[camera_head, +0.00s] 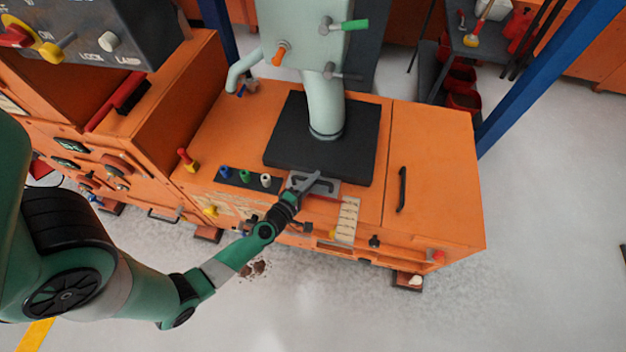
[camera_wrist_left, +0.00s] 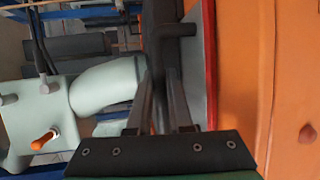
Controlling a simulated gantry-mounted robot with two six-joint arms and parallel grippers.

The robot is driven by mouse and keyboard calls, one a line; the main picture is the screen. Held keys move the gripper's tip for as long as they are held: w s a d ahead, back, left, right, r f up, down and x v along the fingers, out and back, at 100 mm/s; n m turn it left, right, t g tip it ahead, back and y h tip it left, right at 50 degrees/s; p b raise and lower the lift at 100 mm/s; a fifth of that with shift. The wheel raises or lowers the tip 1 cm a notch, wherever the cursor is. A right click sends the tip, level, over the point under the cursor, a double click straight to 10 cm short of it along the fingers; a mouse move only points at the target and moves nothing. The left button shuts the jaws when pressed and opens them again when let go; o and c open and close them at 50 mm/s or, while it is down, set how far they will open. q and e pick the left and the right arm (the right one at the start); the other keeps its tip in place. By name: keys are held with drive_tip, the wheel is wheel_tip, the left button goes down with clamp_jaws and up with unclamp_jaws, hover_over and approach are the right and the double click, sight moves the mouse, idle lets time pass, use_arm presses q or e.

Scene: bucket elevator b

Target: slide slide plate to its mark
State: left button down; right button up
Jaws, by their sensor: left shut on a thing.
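The slide plate (camera_head: 328,188) is a flat grey piece with a red edge at the front of the black base on the orange cabinet. In the left wrist view the plate's red edge (camera_wrist_left: 209,70) runs beside a dark bar handle (camera_wrist_left: 176,31). My left gripper (camera_head: 308,181) is at the plate's left part, shut on the handle; its fingers (camera_wrist_left: 160,88) reach along the handle in the wrist view. My right gripper is not in view.
A pale green pipe (camera_head: 327,105) and housing rise from the black base (camera_head: 280,150) behind the plate. Blue, green and white knobs (camera_head: 245,176) stand left of the gripper. A black handle (camera_head: 402,189) is on the right panel.

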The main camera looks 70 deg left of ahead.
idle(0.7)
use_arm(q)
drive_tip(key=shift+s+d+r+p, duration=0.1)
drive_tip(key=shift+s+d+p, duration=0.15)
drive_tip(key=shift+d, duration=0.25)
drive_tip(key=shift+s+d+p, duration=0.1)
drive_tip(key=shift+s+d, duration=0.25)
drive_tip(key=shift+d, duration=0.1)
drive_tip(key=shift+s+d, duration=0.15)
drive_tip(key=c, duration=0.8)
unclamp_jaws()
drive_tip(key=shift+c, duration=0.2)
drive_tip(key=p+v, duration=0.3)
drive_tip(key=v, duration=0.8)
drive_tip(key=shift+s, duration=0.3)
